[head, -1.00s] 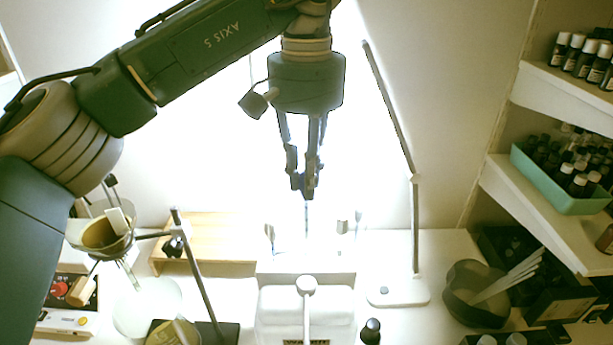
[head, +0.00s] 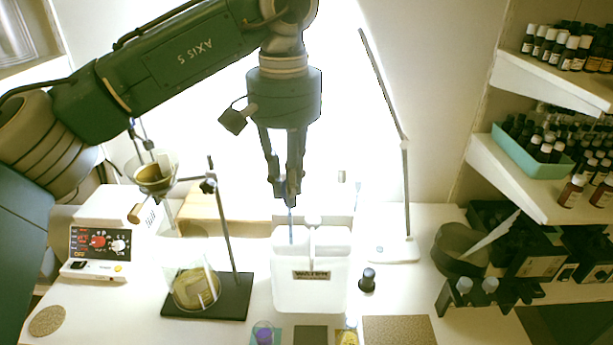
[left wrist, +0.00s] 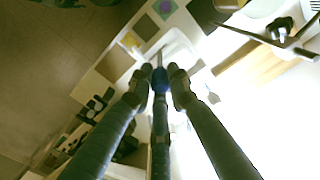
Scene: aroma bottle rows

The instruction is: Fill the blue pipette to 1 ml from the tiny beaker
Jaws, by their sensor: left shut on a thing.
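My left gripper (head: 285,202) hangs fingers-down above the desk. It is shut on the blue pipette (head: 291,225), whose thin stem points down in front of or beside the white water container. In the left wrist view the pipette's blue bulb (left wrist: 160,80) sits between my fingertips (left wrist: 161,76). Two small glass vessels stand at the front edge, one with purple contents (head: 263,335) and one with yellow (head: 348,337). I cannot tell which is the tiny beaker. The liquid level in the pipette is too small to read. My right gripper is not in view.
The white water container (head: 310,290) stands below my gripper. A larger beaker (head: 193,287) stands on a dark stand base (head: 235,303) at left, beside a hotplate (head: 98,243). A lamp (head: 405,190), a dark bottle (head: 367,280) and bottle shelves (head: 530,185) lie to the right.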

